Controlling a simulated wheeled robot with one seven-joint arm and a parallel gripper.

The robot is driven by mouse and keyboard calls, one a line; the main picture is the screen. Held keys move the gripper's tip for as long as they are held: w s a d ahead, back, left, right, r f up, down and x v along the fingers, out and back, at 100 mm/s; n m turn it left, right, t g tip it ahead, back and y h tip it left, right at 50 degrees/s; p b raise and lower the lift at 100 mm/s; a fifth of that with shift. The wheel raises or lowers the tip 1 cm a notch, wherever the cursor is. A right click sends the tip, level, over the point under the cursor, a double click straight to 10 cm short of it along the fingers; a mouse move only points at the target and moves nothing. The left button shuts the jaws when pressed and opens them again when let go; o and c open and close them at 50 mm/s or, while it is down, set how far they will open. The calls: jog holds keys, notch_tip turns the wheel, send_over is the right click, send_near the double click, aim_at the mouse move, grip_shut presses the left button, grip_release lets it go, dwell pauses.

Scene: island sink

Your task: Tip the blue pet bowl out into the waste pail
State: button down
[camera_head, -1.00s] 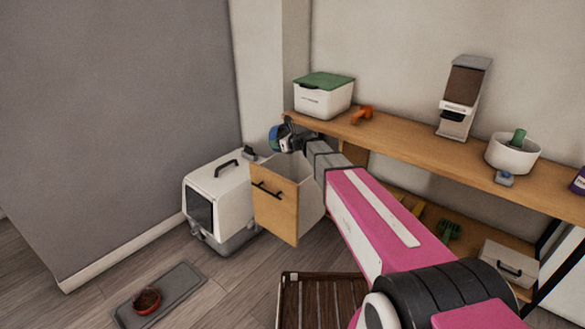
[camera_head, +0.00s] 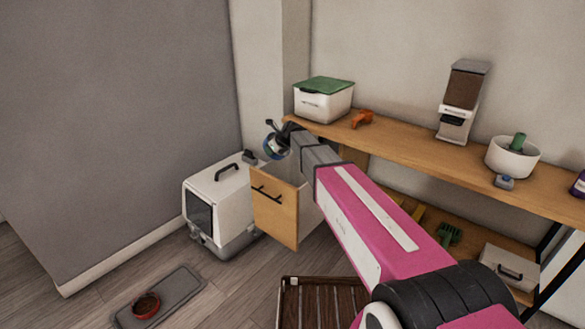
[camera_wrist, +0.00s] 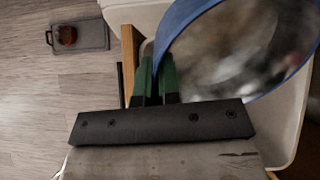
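The blue pet bowl (camera_head: 275,147) is held up above the pull-out bin, with its face turned toward the head camera's side. In the wrist view its blue rim (camera_wrist: 190,17) runs to the green-padded fingertips of my gripper (camera_wrist: 157,80), which are shut on it. Its inside looks grey and brown and is blurred; I cannot tell what is in it. The pull-out bin, apparently the waste pail (camera_head: 309,210), has a wooden front with a dark handle and white walls. Its white wall shows below the bowl in the wrist view (camera_wrist: 291,122). Its inside is mostly hidden.
A white litter box (camera_head: 218,205) stands left of the bin. A red bowl of brown food (camera_head: 146,305) sits on a grey mat (camera_head: 183,287). The wooden shelf (camera_head: 400,146) to the right bears a green-lidded box (camera_head: 323,104), a dispenser (camera_head: 462,105) and a white pot (camera_head: 512,160).

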jog(key=shift+w+a+f+h, duration=0.3)
jog(key=shift+a+h, duration=0.1)
jog(key=a+f+h, duration=0.1)
jog(key=w+a+f+g+h+b, duration=0.1)
jog(key=a+h, duration=0.1)
jog(key=w+a+f+g+h+b, duration=0.1)
jog(key=a, duration=0.1)
jog(key=shift+w+h, duration=0.15)
jog(key=shift+h, duration=0.15)
jog(key=shift+w+a+f+n+g+h+b, duration=0.2)
jog(key=shift+a+f+g+h, duration=0.2)
jog(key=shift+h, duration=0.2)
jog(key=shift+w+a+f+n+g+h+b, duration=0.15)
jog(key=shift+a+f+g+h, duration=0.25)
jog(key=shift+h, duration=0.2)
jog(key=shift+s, duration=0.1)
jog(key=shift+r, duration=0.1)
notch_tip(320, 180, up, 7)
jog(key=s+d+r+n, duration=0.3)
jog(key=s+d+n, duration=0.5)
jog(key=d, duration=0.5)
jog(key=s+d+r+n+y, duration=0.1)
jog(key=s+d+r+n, duration=0.3)
jog(key=d, duration=0.9)
jog(key=s+d+r+n+g, duration=0.1)
jog(key=s+d+r+n, duration=0.3)
jog(key=s+d+n, duration=0.7)
jog(key=shift+s+d+r+n+y, duration=0.15)
jog(key=shift+s+d+n+y, duration=0.25)
jog(key=shift+s+d, duration=0.85)
